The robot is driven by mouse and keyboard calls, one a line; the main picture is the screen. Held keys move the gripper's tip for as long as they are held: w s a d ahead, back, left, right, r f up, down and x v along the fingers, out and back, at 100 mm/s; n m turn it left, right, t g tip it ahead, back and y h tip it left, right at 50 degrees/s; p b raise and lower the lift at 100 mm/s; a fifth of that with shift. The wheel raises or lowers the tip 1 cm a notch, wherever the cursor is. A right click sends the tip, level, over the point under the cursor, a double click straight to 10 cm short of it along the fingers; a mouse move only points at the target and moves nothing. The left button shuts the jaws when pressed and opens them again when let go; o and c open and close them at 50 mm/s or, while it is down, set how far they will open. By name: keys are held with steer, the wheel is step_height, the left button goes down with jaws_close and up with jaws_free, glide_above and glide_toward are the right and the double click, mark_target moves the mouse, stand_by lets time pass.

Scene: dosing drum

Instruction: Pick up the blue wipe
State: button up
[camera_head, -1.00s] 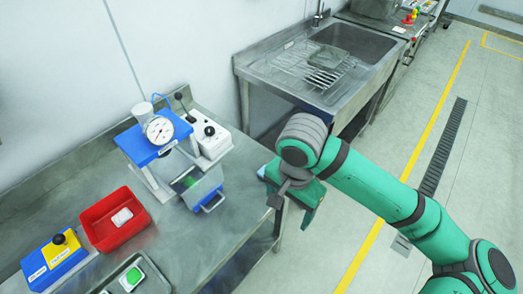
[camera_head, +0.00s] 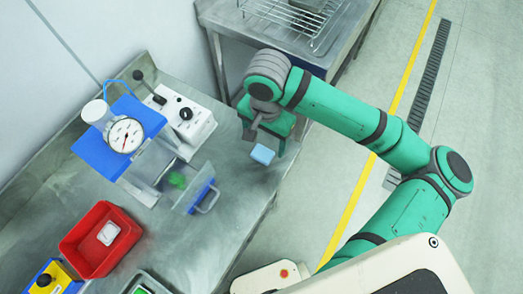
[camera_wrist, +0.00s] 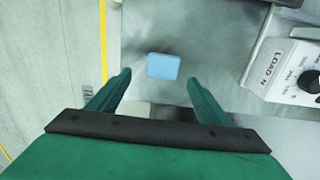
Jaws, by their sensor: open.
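The blue wipe (camera_head: 262,154) is a small light-blue block lying flat on the metal bench near its right edge. In the wrist view the wipe (camera_wrist: 163,66) lies ahead of the fingertips, between their lines and apart from both. My gripper (camera_head: 268,136) is over the bench beside the wipe, pointing down. In the wrist view my gripper (camera_wrist: 160,82) has its two green fingers spread, with nothing between them.
A dosing device with a dial gauge (camera_head: 126,134) and a white control box (camera_head: 185,118) stands left of the wipe. Its blue-edged door (camera_head: 196,190) sticks out over the bench. A red tray (camera_head: 77,245) is farther left. A sink unit (camera_head: 225,18) is behind.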

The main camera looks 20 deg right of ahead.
mark_target(263, 153)
steer(key=shift+a+f, duration=0.2)
steer(key=shift+f, duration=1.3)
steer(key=shift+a+f, duration=0.15)
steer(key=shift+f, duration=1.35)
steer(key=c, duration=1.1)
